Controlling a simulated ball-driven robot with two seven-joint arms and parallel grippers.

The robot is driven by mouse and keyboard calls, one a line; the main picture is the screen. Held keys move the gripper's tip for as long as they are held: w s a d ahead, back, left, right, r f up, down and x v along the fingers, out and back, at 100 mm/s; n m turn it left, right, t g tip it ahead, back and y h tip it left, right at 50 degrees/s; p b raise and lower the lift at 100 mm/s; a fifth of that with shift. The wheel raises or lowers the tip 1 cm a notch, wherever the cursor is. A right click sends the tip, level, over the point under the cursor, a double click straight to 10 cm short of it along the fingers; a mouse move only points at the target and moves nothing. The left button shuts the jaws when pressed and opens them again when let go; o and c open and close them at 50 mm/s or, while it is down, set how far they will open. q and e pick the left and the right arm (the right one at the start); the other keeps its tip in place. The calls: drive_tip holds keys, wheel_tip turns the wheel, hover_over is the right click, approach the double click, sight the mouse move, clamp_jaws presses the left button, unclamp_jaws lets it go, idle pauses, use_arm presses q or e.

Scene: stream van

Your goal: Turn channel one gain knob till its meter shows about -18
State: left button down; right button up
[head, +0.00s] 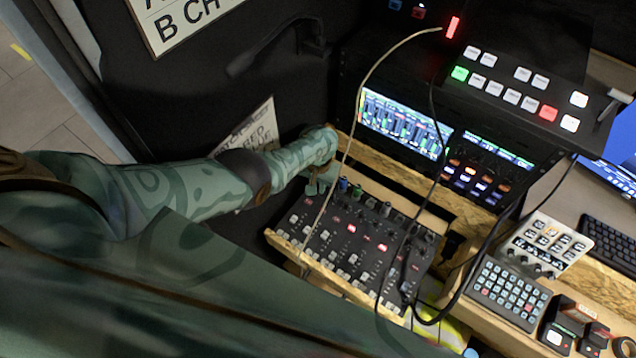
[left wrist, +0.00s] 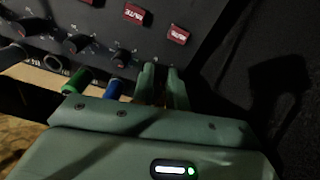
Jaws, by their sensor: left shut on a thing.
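The mixer (head: 350,240) sits in a wooden frame, with rows of knobs and lit red buttons. My left gripper (head: 318,184) is at the mixer's far left corner. In the left wrist view its two fingers (left wrist: 163,92) are closed at the end of the knob row, around the channel one gain knob, which is almost wholly hidden between them. A blue knob (left wrist: 114,88) and a green knob (left wrist: 77,80) stand beside the fingers. The meter screen (head: 405,122) behind the mixer shows several bars, too small to read. My right gripper is out of view.
A cable (head: 358,100) hangs in front of the gripper and mixer, and black cables cross the mixer's right side. A switcher panel (head: 515,90) is above the screens. A keypad (head: 508,293) stands to the right. A dark wall is close on the left.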

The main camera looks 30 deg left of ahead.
sight(318, 186)
use_arm(q)
drive_tip(key=m, duration=0.5)
drive_tip(key=shift+s+m, duration=0.1)
drive_tip(key=shift+m, duration=2.4)
drive_tip(key=c, duration=1.4)
unclamp_jaws()
wheel_tip(318, 186, up, 16)
drive_tip(key=p, duration=1.4)
drive_tip(key=shift+r, duration=0.1)
